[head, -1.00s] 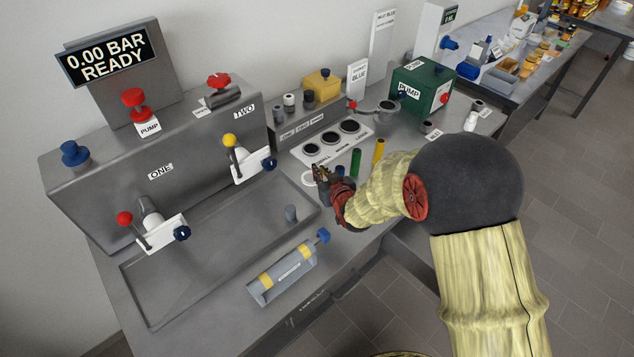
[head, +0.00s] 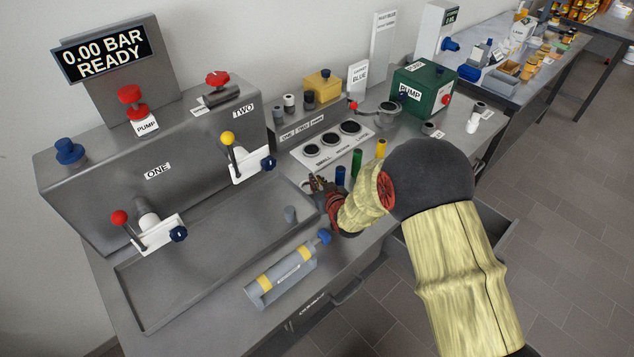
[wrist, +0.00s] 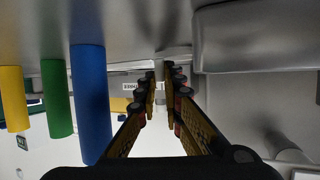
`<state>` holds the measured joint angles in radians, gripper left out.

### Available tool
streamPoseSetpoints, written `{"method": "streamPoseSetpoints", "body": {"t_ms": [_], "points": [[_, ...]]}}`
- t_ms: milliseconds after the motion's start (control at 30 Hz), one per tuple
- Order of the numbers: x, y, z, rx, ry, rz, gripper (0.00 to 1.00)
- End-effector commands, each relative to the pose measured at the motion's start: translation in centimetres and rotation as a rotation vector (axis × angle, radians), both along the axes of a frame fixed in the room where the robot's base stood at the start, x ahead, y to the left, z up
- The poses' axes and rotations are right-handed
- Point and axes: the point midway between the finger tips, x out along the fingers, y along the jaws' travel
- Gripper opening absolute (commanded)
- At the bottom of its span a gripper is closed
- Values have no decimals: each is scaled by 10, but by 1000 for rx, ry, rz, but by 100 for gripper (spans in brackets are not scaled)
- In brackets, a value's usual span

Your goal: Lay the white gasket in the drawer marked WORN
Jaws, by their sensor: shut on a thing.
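My gripper (head: 316,184) is low over the bench, beside the tray's right corner and left of the blue cylinder (head: 340,176). In the wrist view its fingers (wrist: 159,78) are nearly together. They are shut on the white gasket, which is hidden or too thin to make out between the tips. An open drawer (head: 497,226) juts from the bench front at the right, partly behind my arm; no WORN mark is readable on it. A shut drawer front with a small unreadable label (head: 312,304) is nearer, below the bench edge.
Green (head: 356,163) and yellow (head: 381,148) cylinders stand close right of my gripper. Behind is a plate with three holes (head: 332,145). A grey cylinder with yellow bands (head: 281,275) lies in front. The green pump box (head: 425,88) stands farther back.

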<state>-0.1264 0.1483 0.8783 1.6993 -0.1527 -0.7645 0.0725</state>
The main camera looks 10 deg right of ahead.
Motion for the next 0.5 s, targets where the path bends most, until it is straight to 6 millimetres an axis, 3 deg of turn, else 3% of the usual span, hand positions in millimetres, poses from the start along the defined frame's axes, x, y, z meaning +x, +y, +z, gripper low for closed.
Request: {"method": "streamPoseSetpoints", "body": {"t_ms": [67,100,400,500], "points": [[0,0,-4,0,0,0,0],[0,0,-4,0,1,0,9],[0,0,-3,0,1,0,26],[0,0,-3,0,1,0,27]]}}
